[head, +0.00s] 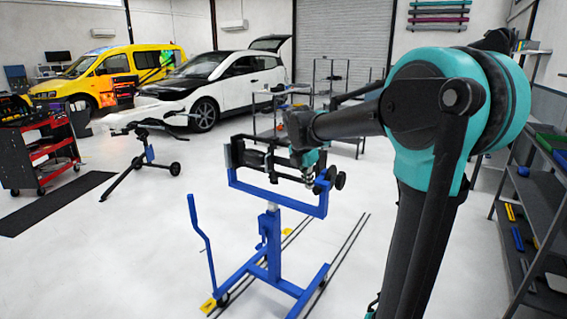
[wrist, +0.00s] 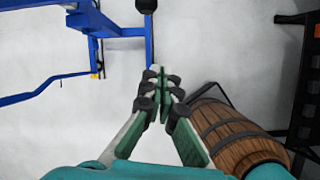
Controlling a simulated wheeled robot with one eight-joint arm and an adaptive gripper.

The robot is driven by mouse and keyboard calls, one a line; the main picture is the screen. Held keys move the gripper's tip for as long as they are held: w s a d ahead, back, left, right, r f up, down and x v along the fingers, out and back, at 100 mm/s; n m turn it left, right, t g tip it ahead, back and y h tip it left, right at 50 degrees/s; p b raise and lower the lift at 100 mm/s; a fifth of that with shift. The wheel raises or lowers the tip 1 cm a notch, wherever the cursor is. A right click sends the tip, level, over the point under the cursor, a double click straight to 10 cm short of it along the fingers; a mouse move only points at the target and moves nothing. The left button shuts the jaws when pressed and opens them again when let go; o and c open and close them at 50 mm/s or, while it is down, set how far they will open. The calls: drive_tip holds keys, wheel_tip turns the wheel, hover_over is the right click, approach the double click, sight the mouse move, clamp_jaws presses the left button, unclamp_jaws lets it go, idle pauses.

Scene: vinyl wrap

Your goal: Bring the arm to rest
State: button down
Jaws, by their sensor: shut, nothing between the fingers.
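My gripper (wrist: 161,80) shows in the wrist view with its green-padded fingers together and nothing between them. It points down over pale floor. In the head view my arm reaches out from the right, bent at the large teal joint, and its end is by the blue wheeled stand (head: 271,228). The gripper's fingers are small and hard to make out there against the stand's dark parts. In the wrist view the blue stand (wrist: 94,25) is at the upper left, apart from the fingertips.
A wooden barrel (wrist: 232,133) lies right of the fingers in the wrist view. A grey shelf rack (head: 530,200) stands close on the right. A red tool cart (head: 42,153), a yellow van (head: 110,68) and a white car (head: 225,75) are farther off. Open floor lies left of the stand.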

drive_tip(key=s+d+f+m+y, duration=0.1)
drive_tip(key=s+d+f+m, duration=0.2)
drive_tip(key=s+f+m, duration=0.7)
drive_tip(key=s+d+f+m+y, duration=0.1)
drive_tip(key=s+d+f+m, duration=0.2)
drive_tip(key=s+f+m, duration=0.6)
drive_tip(key=shift+s+f+m+t, duration=0.3)
drive_tip(key=shift+s+f+m, duration=0.1)
drive_tip(key=shift+s+m, duration=3.25)
